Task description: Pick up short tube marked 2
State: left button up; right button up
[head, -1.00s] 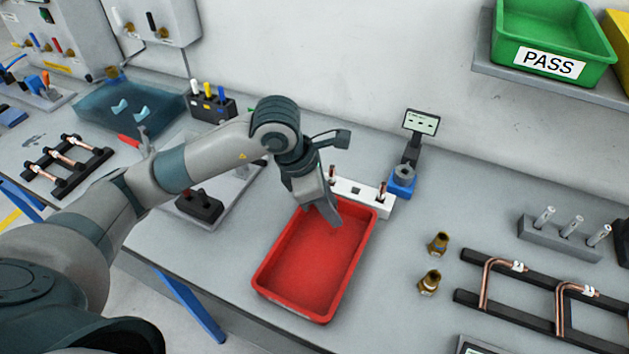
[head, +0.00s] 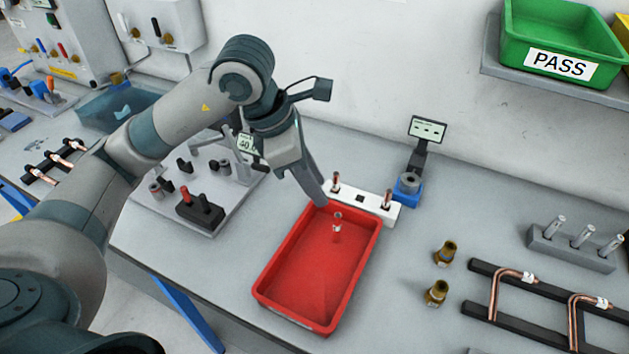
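A short copper tube (head: 337,222) with a pale label shows at the back end of the red tray (head: 290,325); its marking is too small to read. A white block (head: 350,192) behind the tray holds one short copper tube (head: 335,181) upright at its left and another (head: 387,198) at its right. A dark spot lies between them. My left gripper (head: 318,199) points down at the tray's back left rim, left of the tube in the tray and apart from it. Its fingers overlap in this view, so its opening is hidden. My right gripper is out of view.
A blue device (head: 407,187) with a small display stands right of the white block. Two brass fittings (head: 441,270) and a black rack (head: 510,305) with bent copper tubes stand to the right. A grey fixture plate (head: 225,205) lies to the left.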

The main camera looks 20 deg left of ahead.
aim_at(335, 175)
jog(key=j+z, duration=0.45)
jog(key=k+j+z, duration=0.15)
jog(key=j+z, duration=0.35)
jog(key=j, duration=0.1)
